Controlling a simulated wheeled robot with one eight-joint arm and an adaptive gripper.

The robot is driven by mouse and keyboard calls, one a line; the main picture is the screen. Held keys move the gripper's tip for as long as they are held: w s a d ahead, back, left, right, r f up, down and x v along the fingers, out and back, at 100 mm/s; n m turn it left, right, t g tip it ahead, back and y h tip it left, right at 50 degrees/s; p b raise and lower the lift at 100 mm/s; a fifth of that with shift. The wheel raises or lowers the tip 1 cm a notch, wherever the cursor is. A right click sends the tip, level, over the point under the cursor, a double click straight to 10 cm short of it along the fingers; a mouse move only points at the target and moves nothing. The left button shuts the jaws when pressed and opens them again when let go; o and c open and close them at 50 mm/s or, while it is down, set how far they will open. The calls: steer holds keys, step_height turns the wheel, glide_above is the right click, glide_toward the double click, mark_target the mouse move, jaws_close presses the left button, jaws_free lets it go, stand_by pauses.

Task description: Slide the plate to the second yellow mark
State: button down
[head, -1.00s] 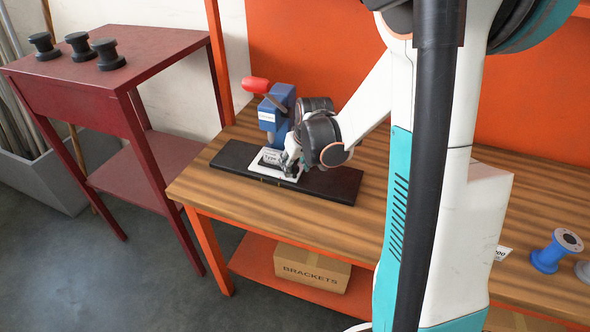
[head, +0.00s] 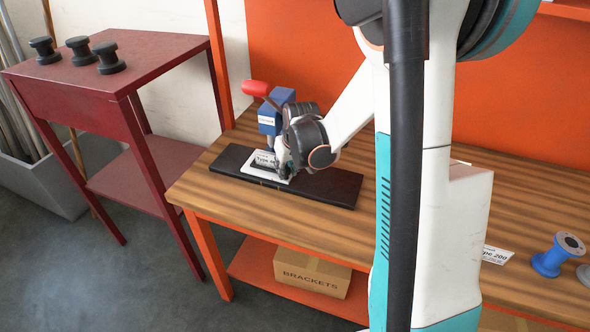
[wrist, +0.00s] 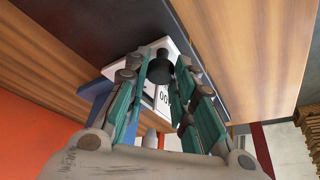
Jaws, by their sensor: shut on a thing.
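The white plate (head: 253,166) lies on a long black base (head: 325,190) on the wooden bench. It carries a printed label and a black knob (wrist: 160,68), seen in the wrist view. My gripper (wrist: 164,66) is shut on this knob, one finger on each side. In the head view my gripper (head: 284,164) is at the plate's right side and hides part of it. A small yellow mark (wrist: 196,71) shows at the base's edge beside the plate in the wrist view. I cannot tell which mark it is.
A blue clamp-like device (head: 272,118) with a red handle (head: 256,88) stands behind the plate, close to my wrist. A dark red table (head: 140,75) with black spools is at left. The base right of my gripper is bare.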

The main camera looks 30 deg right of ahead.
mark_target(274, 171)
steer(key=shift+w+a, duration=0.55)
steer(key=shift+w, duration=0.2)
steer(key=shift+w+a, duration=0.55)
steer(key=shift+w, duration=0.15)
steer(key=c, duration=1.4)
jaws_free()
steer(key=shift+w+a, duration=0.1)
steer(key=shift+o, duration=0.2)
steer(key=shift+r, duration=0.1)
steer(key=v, duration=1.2)
